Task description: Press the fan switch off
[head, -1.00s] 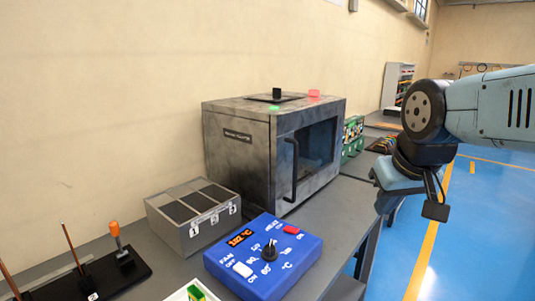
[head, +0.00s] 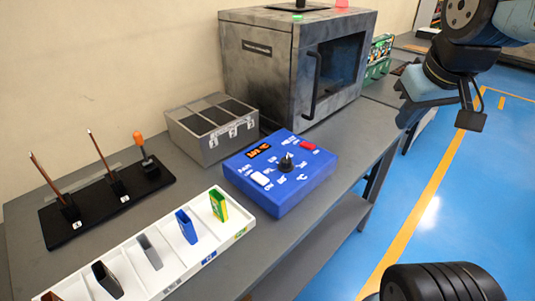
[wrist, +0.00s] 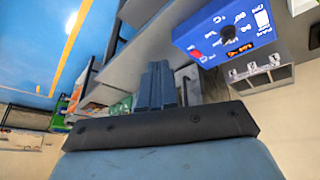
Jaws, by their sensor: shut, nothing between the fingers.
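The blue control box (head: 285,192) sits on the grey bench in the head view, with the white fan switch (head: 260,179) on its near-left part. Its rocker position is too small to tell. The box also shows upper right in the wrist view (wrist: 205,36), upside down, with the white fan switch (wrist: 262,19) near the top edge. My gripper (wrist: 157,72) is shut and empty in the wrist view, its fingertips apart from the box. In the head view my arm's end hangs at upper right, to the right of the box and clear of it.
The box also has a black knob (head: 286,162), a red switch (head: 308,145) and an orange display (head: 259,150). A grey oven (head: 265,75) and a grey case (head: 212,133) stand behind. A white tray (head: 150,283) and a black tool stand (head: 95,213) lie left.

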